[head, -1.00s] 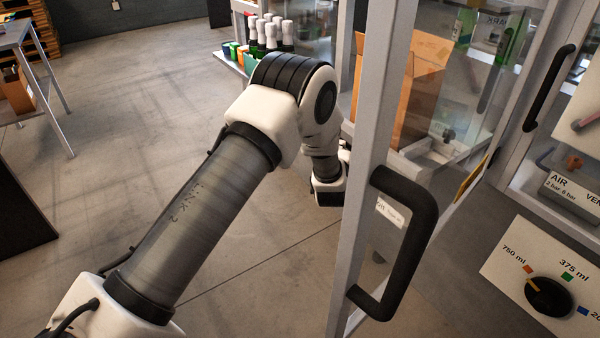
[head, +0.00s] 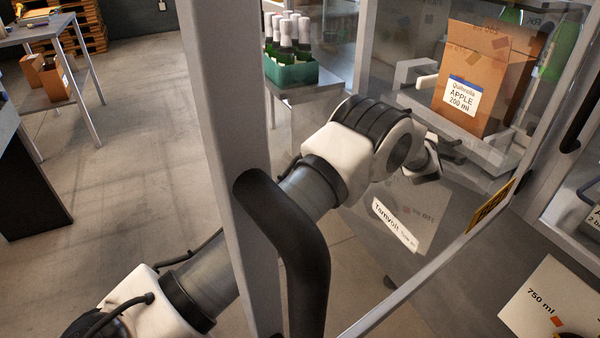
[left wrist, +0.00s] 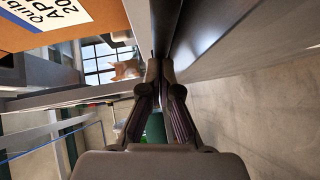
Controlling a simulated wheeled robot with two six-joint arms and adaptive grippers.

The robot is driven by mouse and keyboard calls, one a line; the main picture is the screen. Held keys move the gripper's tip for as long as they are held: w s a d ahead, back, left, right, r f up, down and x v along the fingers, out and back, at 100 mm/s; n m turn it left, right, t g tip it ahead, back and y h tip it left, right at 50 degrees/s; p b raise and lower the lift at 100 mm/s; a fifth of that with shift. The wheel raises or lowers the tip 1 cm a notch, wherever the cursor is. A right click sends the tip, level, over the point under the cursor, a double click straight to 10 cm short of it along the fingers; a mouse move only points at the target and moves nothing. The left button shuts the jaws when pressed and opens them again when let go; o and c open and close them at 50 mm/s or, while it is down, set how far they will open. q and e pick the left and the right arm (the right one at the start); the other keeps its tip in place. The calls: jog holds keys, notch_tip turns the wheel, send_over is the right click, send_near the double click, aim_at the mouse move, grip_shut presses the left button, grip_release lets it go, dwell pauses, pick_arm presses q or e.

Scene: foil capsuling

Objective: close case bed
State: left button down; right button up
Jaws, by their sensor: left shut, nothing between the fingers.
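An orange-brown cardboard case (head: 485,75) with a white "APPLE 200 ml" label stands on a grey case bed (head: 485,150), seen through a glass door. The case also shows at upper left in the left wrist view (left wrist: 60,25). My left gripper (head: 448,152) is just in front of the bed, seen through the glass and small in the head view. In the left wrist view my left gripper (left wrist: 157,62) is shut and empty, its tips close to a dark bar (left wrist: 168,25); contact is unclear. My right gripper is not in view.
The glass door's grey frame (head: 225,150) and black handle (head: 290,245) stand in the foreground, across my left arm. A green crate of bottles (head: 288,70) is behind. Open floor lies left.

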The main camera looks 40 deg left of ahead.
pick_arm(q)
jog(key=shift+w+d, duration=0.25)
jog(key=shift+w, duration=0.35)
jog(key=shift+w+d, duration=0.2)
jog(key=shift+w, duration=0.35)
jog(key=shift+r, duration=0.35)
jog(key=shift+r, duration=0.15)
jog(key=shift+d, duration=0.15)
